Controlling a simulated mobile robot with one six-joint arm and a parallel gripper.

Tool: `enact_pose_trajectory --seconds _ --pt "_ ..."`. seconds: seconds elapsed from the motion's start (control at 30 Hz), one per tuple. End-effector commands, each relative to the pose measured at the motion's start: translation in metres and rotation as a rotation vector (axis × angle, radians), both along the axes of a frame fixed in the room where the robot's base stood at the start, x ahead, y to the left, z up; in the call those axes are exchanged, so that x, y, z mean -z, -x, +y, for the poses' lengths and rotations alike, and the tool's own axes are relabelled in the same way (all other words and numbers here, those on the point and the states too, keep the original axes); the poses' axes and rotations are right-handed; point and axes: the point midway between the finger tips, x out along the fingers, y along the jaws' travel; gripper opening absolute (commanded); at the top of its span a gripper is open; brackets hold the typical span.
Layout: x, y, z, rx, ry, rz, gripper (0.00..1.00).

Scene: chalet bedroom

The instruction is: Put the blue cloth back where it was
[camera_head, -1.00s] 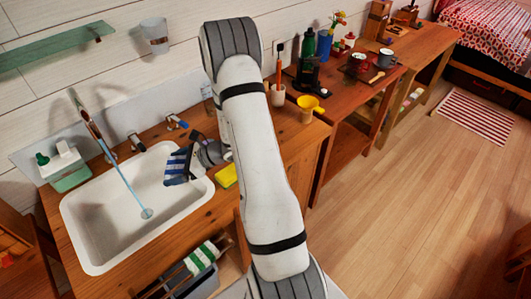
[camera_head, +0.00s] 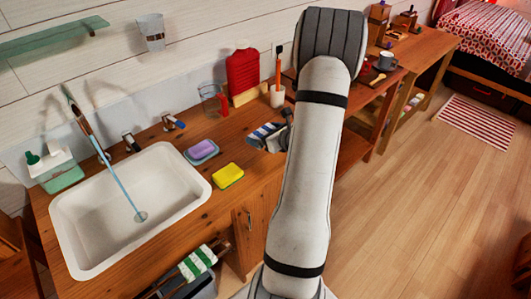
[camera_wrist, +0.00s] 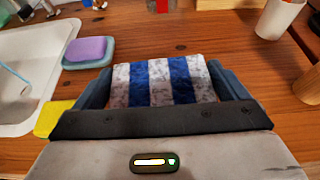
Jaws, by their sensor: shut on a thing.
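The blue cloth, blue-and-white striped (camera_head: 264,136), is held in my gripper (camera_wrist: 160,84) above the wooden counter, right of the sink. In the wrist view the cloth (camera_wrist: 156,78) spans the space between the two dark fingers, which are shut on it. In the head view my arm hides most of the gripper and part of the cloth. A green-and-white striped cloth (camera_head: 197,262) hangs on a rail at the front, below the counter.
The white sink (camera_head: 75,215) has a thin blue stream falling into it. A purple soap on a dish (camera_head: 201,150) and a yellow sponge (camera_head: 228,175) lie right of it.

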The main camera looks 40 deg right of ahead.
Motion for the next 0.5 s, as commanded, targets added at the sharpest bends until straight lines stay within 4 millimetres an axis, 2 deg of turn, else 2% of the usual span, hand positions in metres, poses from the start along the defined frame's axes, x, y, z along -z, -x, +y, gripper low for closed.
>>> enact_pose_trajectory --seconds 0.1,0.33,0.5 --pt "0.021 0.000 0.000 -0.001 -0.003 0.003 0.69" --pt "0.040 0.000 0.000 -0.001 -0.002 0.001 0.69" --pt "0.062 0.000 0.000 -0.001 -0.003 0.001 0.69"
